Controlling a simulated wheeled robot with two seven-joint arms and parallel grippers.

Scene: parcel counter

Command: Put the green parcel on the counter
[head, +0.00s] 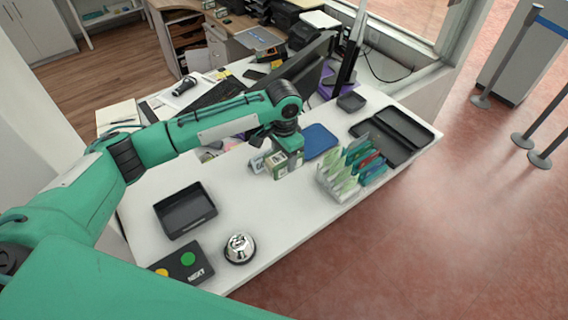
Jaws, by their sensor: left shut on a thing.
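My left arm comes in from the left and reaches over the white counter (240,195). My left gripper (289,150) points down over the counter's middle and is shut on the green parcel (280,169), a small box with green and pale faces. The fingers are partly hidden by the wrist. The parcel is upright at or just above the counter top; I cannot tell whether its underside touches. My right gripper is not in view.
A card holder (350,172) stands close right of the parcel, with a blue mat (319,141) behind. A black tray (185,211), a silver bell (239,248) and a button box (182,266) lie nearer. Dark trays (392,133) and a monitor (303,72) stand farther back.

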